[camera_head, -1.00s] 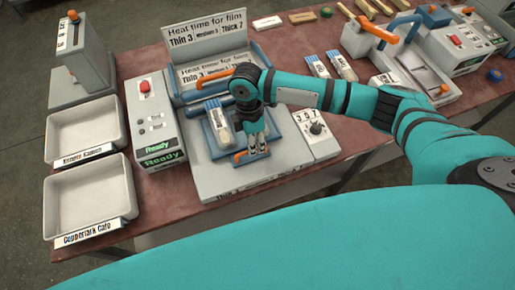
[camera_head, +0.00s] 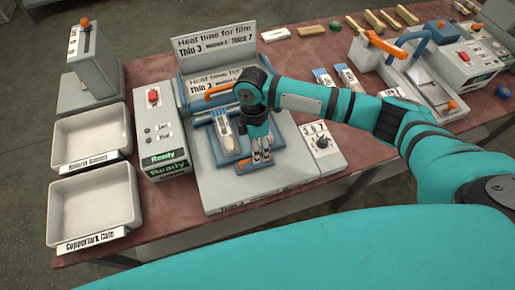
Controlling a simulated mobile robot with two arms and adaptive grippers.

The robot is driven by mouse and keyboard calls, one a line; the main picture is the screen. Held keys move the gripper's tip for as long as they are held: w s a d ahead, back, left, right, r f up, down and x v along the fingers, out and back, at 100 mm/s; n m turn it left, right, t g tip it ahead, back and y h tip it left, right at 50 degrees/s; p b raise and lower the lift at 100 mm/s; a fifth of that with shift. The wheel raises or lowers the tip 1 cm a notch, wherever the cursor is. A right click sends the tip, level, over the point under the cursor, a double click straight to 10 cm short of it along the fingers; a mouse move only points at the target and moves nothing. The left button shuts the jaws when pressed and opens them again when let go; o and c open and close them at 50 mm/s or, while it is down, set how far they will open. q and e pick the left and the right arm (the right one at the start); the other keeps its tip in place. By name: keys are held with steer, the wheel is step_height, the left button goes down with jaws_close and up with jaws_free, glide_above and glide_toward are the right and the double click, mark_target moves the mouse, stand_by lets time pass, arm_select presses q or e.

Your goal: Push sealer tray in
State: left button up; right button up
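The sealer (camera_head: 209,193) is a pale grey machine with a raised lid that has an orange handle (camera_head: 222,90). Its blue tray (camera_head: 228,163) lies on the base, with a spoon packet (camera_head: 227,136) on it. The tray's front has an orange handle (camera_head: 243,168). My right gripper (camera_head: 262,158) points down at this front handle, its two fingertips close together over the handle's right part. I cannot tell whether they grip it or only touch it. My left gripper is not in view.
A control box (camera_head: 165,158) with a red button and green "Ready" displays stands left of the tray. Two grey bins (camera_head: 93,203) (camera_head: 91,137) are further left. A dial panel (camera_head: 320,141) is on the right. Two more packets (camera_head: 348,77) (camera_head: 325,78) lie behind my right arm.

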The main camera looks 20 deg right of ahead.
step_height(320, 180, up, 11)
steer(key=w, duration=0.2)
steer(key=shift+w, duration=0.2)
steer(key=shift+a, duration=0.1)
